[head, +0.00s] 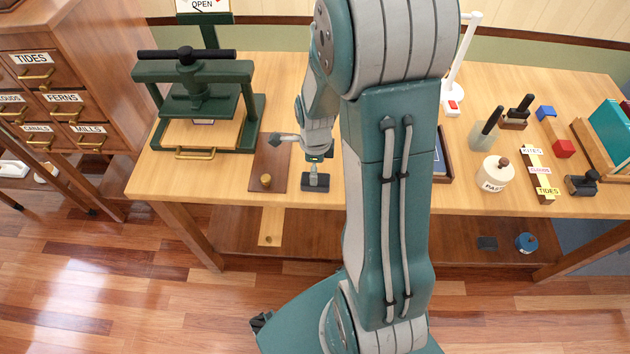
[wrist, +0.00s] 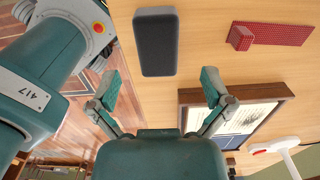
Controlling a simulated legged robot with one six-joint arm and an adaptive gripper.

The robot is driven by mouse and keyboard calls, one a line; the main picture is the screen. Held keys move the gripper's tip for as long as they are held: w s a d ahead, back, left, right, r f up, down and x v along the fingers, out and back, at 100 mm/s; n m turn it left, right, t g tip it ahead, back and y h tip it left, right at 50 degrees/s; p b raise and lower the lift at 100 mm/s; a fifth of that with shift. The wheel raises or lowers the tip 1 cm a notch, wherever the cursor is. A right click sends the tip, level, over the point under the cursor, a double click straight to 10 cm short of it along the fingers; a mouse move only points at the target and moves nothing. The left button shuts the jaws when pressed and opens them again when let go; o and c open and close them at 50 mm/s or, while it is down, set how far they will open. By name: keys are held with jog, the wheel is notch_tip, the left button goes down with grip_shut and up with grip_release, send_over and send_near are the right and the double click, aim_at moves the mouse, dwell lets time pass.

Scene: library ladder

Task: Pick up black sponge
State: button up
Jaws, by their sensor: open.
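The black sponge (wrist: 157,42) is a dark, flat, rounded block with greyer sides. It lies on the wooden table near the front edge, in the upper middle of the wrist view. In the head view it appears as a small dark block (head: 316,187), partly covered by a finger in front of it. My gripper (wrist: 162,88) is open and empty, with its two teal fingertips wide apart. In the wrist view the sponge shows beyond the fingertips, between their lines. In the head view my gripper (head: 295,157) hangs close by; contact cannot be told.
A red textured strip with a block (wrist: 268,34) and a framed sheet (wrist: 280,90) lie deeper on the table. A green press (head: 200,105) and a brown board (head: 272,160) stand left. The lidded jar (head: 494,176) and stamps are right. My arm hides the table's middle.

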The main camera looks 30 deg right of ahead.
notch_tip(320, 180, down, 4)
jog(key=shift+s+a, duration=0.1)
jog(key=shift+a, duration=0.05)
jog(key=shift+f, duration=0.4)
jog(key=c, duration=1.1)
